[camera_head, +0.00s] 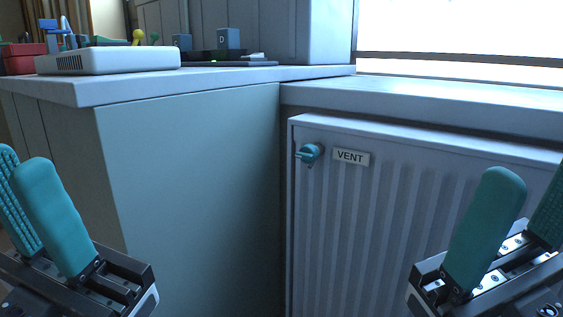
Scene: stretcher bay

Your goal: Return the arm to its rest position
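My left gripper (38,205) is at the lower left, with two teal fingers pointing up and a gap between them. My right gripper (515,220) is at the lower right, its two teal fingers also apart; its outer finger is cut off by the picture's edge. Nothing shows between the fingers of either gripper. Both are in front of the cabinets and appear to touch nothing. The rest of both arms is out of view.
A ribbed panel (400,225) with a teal knob (309,153) and a VENT label (351,157) faces me. A counter (110,90) at left bears a white box (108,60), a red box (22,58) and small items. A ledge (440,97) runs right.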

